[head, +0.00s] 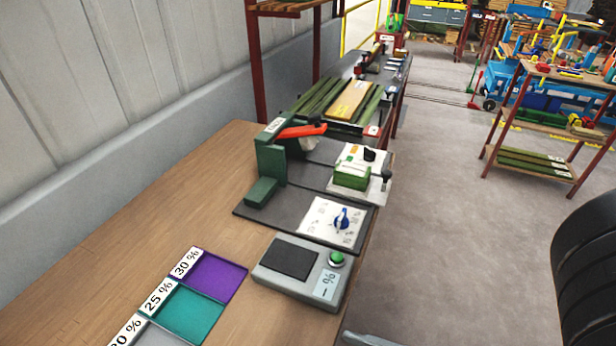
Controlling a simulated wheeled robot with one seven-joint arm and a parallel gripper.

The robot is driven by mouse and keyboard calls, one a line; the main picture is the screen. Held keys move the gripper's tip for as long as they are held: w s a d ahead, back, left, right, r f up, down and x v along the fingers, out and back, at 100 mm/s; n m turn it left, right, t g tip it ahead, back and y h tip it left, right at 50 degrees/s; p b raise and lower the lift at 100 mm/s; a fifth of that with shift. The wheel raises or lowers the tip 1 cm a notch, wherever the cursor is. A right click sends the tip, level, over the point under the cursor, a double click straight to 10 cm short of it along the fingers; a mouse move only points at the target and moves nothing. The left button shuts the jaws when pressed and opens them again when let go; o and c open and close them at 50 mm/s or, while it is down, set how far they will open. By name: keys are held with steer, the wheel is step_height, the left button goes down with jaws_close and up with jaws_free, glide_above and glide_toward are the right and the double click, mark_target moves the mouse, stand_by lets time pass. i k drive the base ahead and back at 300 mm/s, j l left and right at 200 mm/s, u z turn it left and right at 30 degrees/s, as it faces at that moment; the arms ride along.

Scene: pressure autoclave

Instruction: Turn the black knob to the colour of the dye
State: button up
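A small black knob (370,154) sits on a white panel (349,153) behind a green block (351,178), on the dark machine base. Its pointing direction and any colour marks around it are too small to read. Nearer, a blue knob (341,217) stands on a white dial plate (322,222) with printed marks. A grey meter (264,278) has a dark pad, a green button (337,258) and a display showing "- %". Labelled trays lie to its left: purple at 30 % (216,277), teal at 25 % (188,315). No dye sample is identifiable.
The machine has a green upright and an orange-red lever (301,131). The wooden bench (150,235) is bare at left against the grey wall. Green and yellow slats (345,98) lie behind. Open floor (440,230) is at right, with a black ribbed shape (590,270) at the edge.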

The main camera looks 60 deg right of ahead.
mark_target(368, 156)
steer(key=z, duration=1.55)
